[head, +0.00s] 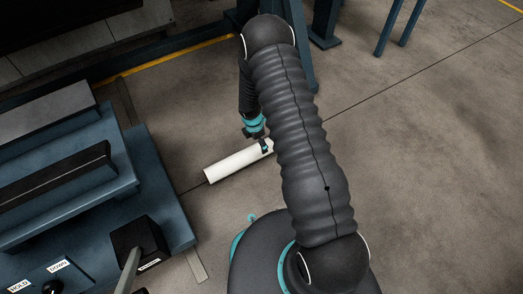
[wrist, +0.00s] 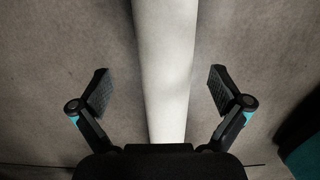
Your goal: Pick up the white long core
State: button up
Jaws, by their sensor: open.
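The white long core (head: 235,164) lies on the concrete floor in the head view, slanting from lower left to upper right. Its right end is partly hidden by my gripper and arm. In the wrist view the core (wrist: 165,70) runs from the top edge down to my gripper's body. My gripper (wrist: 158,90) is open, with one finger on each side of the core and a gap to it on both sides. In the head view my gripper (head: 264,147) is at the core's right end, partly hidden behind my arm.
A blue machine (head: 160,185) with a dark bar, a lever and labelled controls stands at the left. Blue legs (head: 400,28) and a yellow floor line (head: 170,60) are at the back. The floor (head: 440,150) at the right is clear.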

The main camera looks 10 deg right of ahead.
jog(key=shift+s+d+f+b, duration=0.1)
jog(key=shift+d+f+b, duration=0.15)
jog(key=shift+f, duration=0.65)
jog(key=shift+d+f+b, duration=0.2)
jog(key=shift+f, duration=0.7)
jog(key=shift+s+d+f+b, duration=0.1)
jog(key=shift+d+f+b, duration=0.15)
jog(key=shift+f, duration=0.65)
jog(key=shift+w, duration=0.1)
jog(key=c, duration=1.9)
jog(key=shift+r, duration=0.6)
notch_tip(320, 180, up, 4)
jog(key=shift+d+f+p, duration=0.15)
jog(key=shift+f+p, duration=0.05)
jog(key=shift+p, duration=0.5)
jog(key=s+d+r, duration=0.4)
jog(key=s+d, duration=0.1)
jog(key=s+d+r, duration=0.2)
jog(key=s, duration=0.1)
jog(key=shift+s+d+r+p, duration=0.15)
jog(key=shift+s+d+p, duration=0.1)
jog(key=shift+d+p, duration=0.1)
